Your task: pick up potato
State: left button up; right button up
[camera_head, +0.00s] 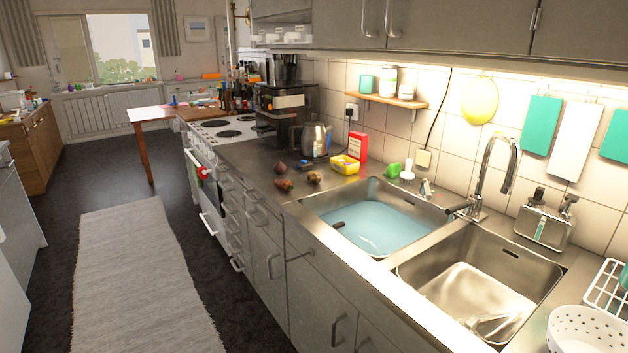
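Three small brown, roundish lumps lie on the steel counter between the cooker and the sink. One dark lump (280,167) is at the back left. A reddish-brown, longer lump (284,185) is nearer the counter's front edge. A tan-brown lump (314,178) is to its right. They look like potatoes or other root vegetables, but they are too small to tell which is the potato. Neither of my grippers shows in this view.
A kettle (315,138), coffee machine (279,116), yellow tub (345,164) and red box (361,147) stand behind the lumps. A sink basin with bluish water (375,228) is to their right. The floor beside the rug (140,270) is clear.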

aim_at(314, 178)
jog(key=z, duration=0.45)
jog(key=i+j+z, duration=0.4)
jog(key=j, duration=0.15)
jog(key=j+z, duration=0.2)
jog(key=i+j+z, duration=0.15)
jog(key=j, duration=0.3)
